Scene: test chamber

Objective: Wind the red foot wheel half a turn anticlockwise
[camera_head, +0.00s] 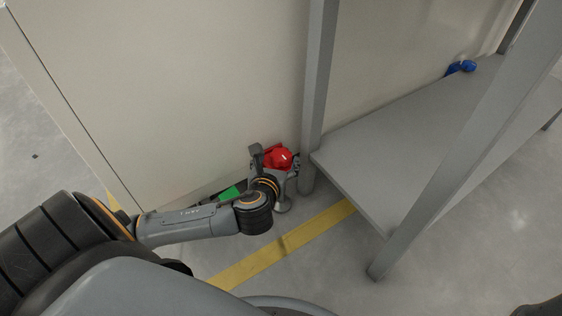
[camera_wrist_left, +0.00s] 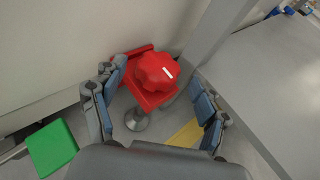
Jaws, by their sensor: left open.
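The red foot wheel (camera_head: 279,158) is low by the wall, beside the shelf post. In the left wrist view the wheel (camera_wrist_left: 157,71) is a lobed red knob with a white mark on its right side, on a red bracket above a grey round foot (camera_wrist_left: 137,119). My left gripper (camera_wrist_left: 160,105) is open, with one finger on each side of the wheel. A gap shows between the fingers and the wheel in that view; whether anything touches cannot be told. In the head view my left gripper (camera_head: 273,160) partly hides the bracket.
A grey post (camera_head: 317,90) stands close to the right of the wheel, with a grey shelf (camera_head: 390,135) beyond. A blue object (camera_head: 460,68) is at the shelf's far end. A green block (camera_head: 229,193) lies to the left. A yellow stripe (camera_head: 275,250) crosses the floor.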

